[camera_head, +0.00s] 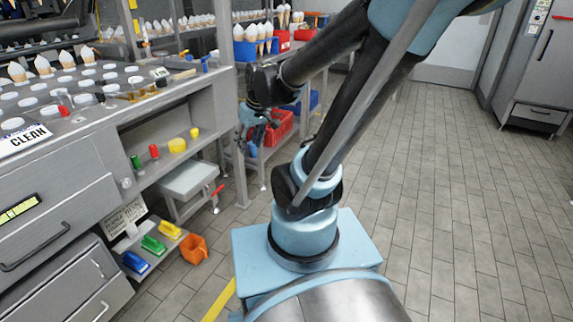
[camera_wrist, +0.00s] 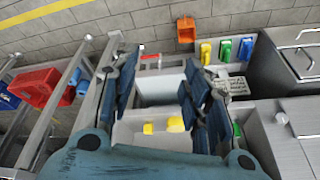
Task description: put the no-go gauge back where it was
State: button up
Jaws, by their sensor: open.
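I cannot tell for certain which piece is the no-go gauge. A small red piece (camera_head: 153,151) stands on the open shelf (camera_head: 160,172) under the counter, between a green piece (camera_head: 136,162) and a yellow block (camera_head: 177,145). My gripper (camera_head: 256,128) hangs to the right of the counter, apart from the shelf. In the wrist view my gripper (camera_wrist: 160,78) has its fingers spread, with nothing visible held between them. The red piece is not visible there, perhaps behind the right-hand finger.
A pale low stand (camera_head: 190,180) with a red lever (camera_head: 217,190) is below the shelf. Blue, green and yellow scoops and an orange jug (camera_head: 194,249) are lower down. A metal post (camera_head: 232,110) and a red crate (camera_head: 279,128) are near my gripper. Floor at right is clear.

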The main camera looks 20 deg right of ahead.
jog(key=s+d+f+m+h, duration=0.1)
jog(key=s+d+m, duration=0.1)
jog(key=s+d, duration=0.3)
jog(key=s+d+f+m+g+h, duration=0.1)
jog(key=s+d+m, duration=0.1)
jog(key=s+d, duration=0.2)
jog(key=s, duration=0.3)
jog(key=shift+s+d+f+m, duration=0.3)
jog(key=shift+s+d+m, duration=0.05)
jog(key=shift+s+m, duration=0.05)
